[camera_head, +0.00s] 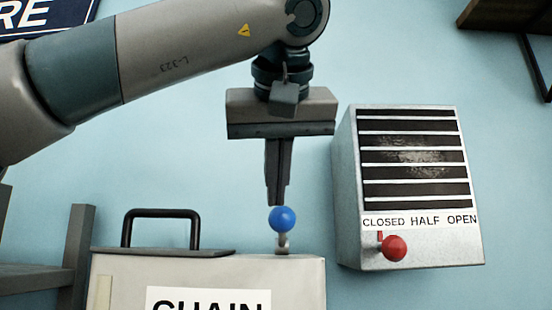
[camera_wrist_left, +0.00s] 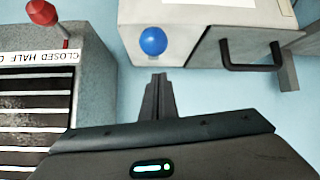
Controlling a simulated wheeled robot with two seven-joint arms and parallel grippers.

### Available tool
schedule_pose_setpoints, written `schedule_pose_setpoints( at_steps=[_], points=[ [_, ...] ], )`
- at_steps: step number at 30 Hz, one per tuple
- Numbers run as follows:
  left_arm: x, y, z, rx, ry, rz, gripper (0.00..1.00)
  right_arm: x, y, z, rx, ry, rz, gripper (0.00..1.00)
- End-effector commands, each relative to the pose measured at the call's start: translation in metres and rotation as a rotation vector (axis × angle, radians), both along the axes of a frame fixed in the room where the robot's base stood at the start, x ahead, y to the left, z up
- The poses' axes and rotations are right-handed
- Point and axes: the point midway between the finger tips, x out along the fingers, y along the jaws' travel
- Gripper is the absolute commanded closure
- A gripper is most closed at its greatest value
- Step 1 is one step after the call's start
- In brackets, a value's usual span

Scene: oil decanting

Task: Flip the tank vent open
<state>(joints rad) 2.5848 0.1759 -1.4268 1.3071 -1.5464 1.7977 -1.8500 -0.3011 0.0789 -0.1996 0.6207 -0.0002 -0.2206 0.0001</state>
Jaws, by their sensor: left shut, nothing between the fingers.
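A pale tank (camera_head: 210,271) with a black carry handle (camera_head: 161,215) and a label reading "CHAIN" stands at the bottom of the head view. A blue ball knob (camera_head: 282,219) sits on a short pale stem at the right end of its top; I take this for the tank vent. My left gripper (camera_head: 277,203) points down with its fingers shut and empty, the tips just above the knob. In the left wrist view the blue knob (camera_wrist_left: 153,41) lies just beyond the fingertips (camera_wrist_left: 157,76), with a small gap in the picture. My right gripper is not in view.
A grey louvred wall box (camera_head: 413,190) to the right has a red-knobbed lever (camera_head: 394,248) near the "CLOSED" end of its "CLOSED HALF OPEN" scale. A grey frame (camera_head: 75,258) stands left of the tank. Blue wall shows between tank and box.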

Motion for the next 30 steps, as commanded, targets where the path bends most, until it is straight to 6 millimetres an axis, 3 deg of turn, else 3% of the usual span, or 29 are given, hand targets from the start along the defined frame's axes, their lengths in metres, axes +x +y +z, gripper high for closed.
schedule_pose_setpoints(
  at_steps=[6,12,30],
  points=[
    [-0.019,-0.003,-0.011,-0.001,-0.001,0.001,1.0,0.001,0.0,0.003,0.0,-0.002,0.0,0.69],
    [-0.025,-0.004,-0.015,-0.001,-0.001,0.001,1.0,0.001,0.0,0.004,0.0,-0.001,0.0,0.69],
    [-0.017,-0.004,-0.019,-0.001,-0.024,0.0,1.0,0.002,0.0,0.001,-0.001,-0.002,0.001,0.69]
  ],
)
